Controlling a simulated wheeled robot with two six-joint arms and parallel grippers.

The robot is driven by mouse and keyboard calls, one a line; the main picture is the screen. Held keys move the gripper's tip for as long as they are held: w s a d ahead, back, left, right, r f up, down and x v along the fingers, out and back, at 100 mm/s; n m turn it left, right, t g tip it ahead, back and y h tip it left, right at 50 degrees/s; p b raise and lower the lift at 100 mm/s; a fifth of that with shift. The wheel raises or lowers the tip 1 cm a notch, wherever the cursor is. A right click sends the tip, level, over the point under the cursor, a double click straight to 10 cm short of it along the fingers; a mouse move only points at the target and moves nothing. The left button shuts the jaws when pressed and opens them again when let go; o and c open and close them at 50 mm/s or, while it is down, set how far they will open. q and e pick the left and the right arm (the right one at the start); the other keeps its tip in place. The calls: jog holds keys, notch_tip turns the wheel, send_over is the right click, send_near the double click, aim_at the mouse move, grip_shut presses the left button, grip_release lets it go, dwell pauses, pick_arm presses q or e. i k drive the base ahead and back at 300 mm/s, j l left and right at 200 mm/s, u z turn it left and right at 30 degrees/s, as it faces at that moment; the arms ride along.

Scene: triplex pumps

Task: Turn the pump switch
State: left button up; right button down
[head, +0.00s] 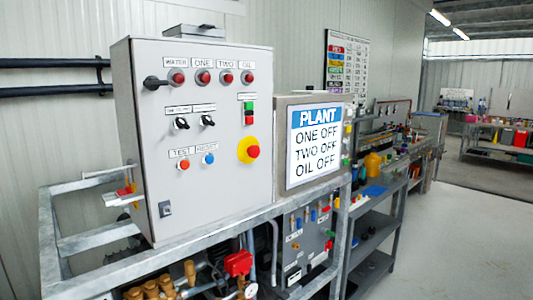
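The grey control cabinet (235,200) stands on a metal frame at left centre. Two small black rotary switches, a left one (181,123) and a right one (207,120), sit mid-panel under small labels too fine to read surely. A larger black lever handle (155,83) sticks out at the upper left of the panel. The screen (315,144) beside the cabinet reads PLANT, ONE OFF, TWO OFF, OIL OFF. Neither of my grippers is in view.
The cabinet also bears several red lamps, a yellow-backed red stop button (252,152), and TEST and RESET buttons. A metal bracket (122,197) juts out at the cabinet's left. Shelving (372,225) holds parts at right. The floor (460,240) at right is clear.

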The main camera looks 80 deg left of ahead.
aim_at(181, 122)
jog(key=u, duration=2.85)
